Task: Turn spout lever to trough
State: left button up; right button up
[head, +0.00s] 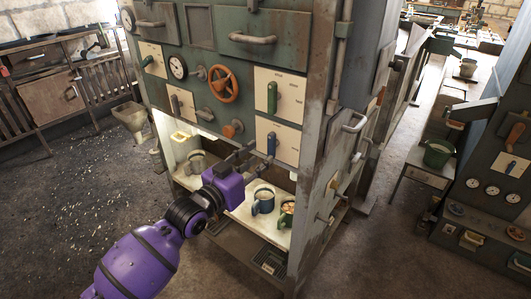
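A blue-handled lever (271,145) points down on a pale label plate (288,147) at the lower right of the green machine's front. The plate's lettering is too small to read, so I cannot confirm that this is the spout lever. My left gripper (259,154) reaches up from the lower left. Its two dark fingers are apart, with their tips close to the blue handle. I cannot tell whether they touch it. My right gripper is not in view.
A green-handled lever (272,97) sits above, with an orange handwheel (223,84) to its left. Below, a lit bay holds a blue mug (263,200), a green mug (287,212) and a grey mug (196,162). The machine's corner post (311,165) stands right of the blue lever.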

pick_arm(q)
jog(key=v, duration=0.7)
jog(key=s+a+f+n+g+y+p, duration=0.1)
jog(key=s+a+f+y, duration=0.2)
jog(key=s+f, duration=0.45)
jog(key=s+a+f+n+y, duration=0.1)
jog(key=s+a+f+y, duration=0.25)
jog(key=f, duration=0.75)
jog(key=s+a+f+n+g+y, duration=0.1)
jog(key=s+f, duration=0.3)
jog(key=s, duration=0.4)
jog(key=s+a+f+n+g+y+p, duration=0.1)
jog(key=s+a+f+n+g, duration=0.1)
jog(key=s+f, duration=0.3)
jog(key=s+a+f+n+g+y, duration=0.1)
jog(key=s+a+f, duration=0.2)
jog(key=s, duration=1)
notch_tip(320, 180, down, 2)
jog(key=shift+f+n+g+y, duration=0.1)
jog(key=shift+n+g+y, duration=0.2)
jog(key=shift+g+y, duration=0.1)
jog(key=shift+s+a, duration=0.1)
jog(key=shift+a, duration=0.05)
